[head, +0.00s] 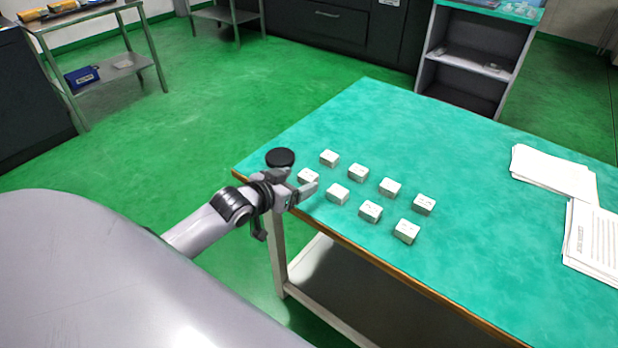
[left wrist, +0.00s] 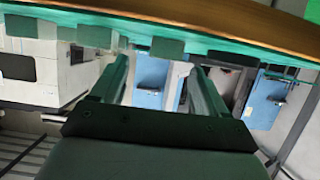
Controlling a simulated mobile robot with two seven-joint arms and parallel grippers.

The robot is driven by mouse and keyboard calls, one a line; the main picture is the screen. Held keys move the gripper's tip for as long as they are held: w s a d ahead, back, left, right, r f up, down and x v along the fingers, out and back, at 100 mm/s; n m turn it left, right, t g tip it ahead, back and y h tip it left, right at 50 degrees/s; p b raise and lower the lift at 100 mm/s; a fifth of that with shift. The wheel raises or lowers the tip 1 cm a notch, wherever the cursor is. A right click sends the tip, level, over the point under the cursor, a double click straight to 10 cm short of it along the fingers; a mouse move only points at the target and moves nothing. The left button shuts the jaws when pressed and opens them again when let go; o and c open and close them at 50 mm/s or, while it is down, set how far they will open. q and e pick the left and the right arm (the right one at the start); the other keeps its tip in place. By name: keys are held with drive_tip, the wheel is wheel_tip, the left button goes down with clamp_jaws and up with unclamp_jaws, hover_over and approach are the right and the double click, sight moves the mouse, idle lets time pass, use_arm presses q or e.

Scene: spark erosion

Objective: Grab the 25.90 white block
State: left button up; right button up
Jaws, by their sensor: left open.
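Several small white blocks stand in two rows on the green table (head: 480,190). The near row holds a leftmost block (head: 308,176), a second (head: 337,194), a third (head: 370,211) and a right-end block (head: 406,231). Their markings are too small to read, so I cannot tell which is 25.90. My left gripper (head: 309,186) is open at the table's left edge, close by the leftmost near block and partly overlapping it. In the left wrist view, the open fingers (left wrist: 160,70) point towards the row, with a dark block face (left wrist: 166,47) beyond the gap. I cannot tell any contact.
Paper sheets (head: 553,172) and a second stack (head: 592,243) lie on the right of the table. The table's wooden edge (head: 400,280) runs below my gripper. The table's middle is clear. A trolley (head: 125,65) and a shelf (head: 470,62) stand farther off.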

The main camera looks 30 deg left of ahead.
sight(308, 175)
use_arm(q)
drive_tip(key=shift+a+x, duration=0.15)
drive_tip(key=shift+x, duration=1.1)
drive_tip(key=shift+a+x, duration=0.1)
drive_tip(key=shift+x, duration=1.15)
drive_tip(key=shift+w+r, duration=0.1)
drive_tip(key=c, duration=1.2)
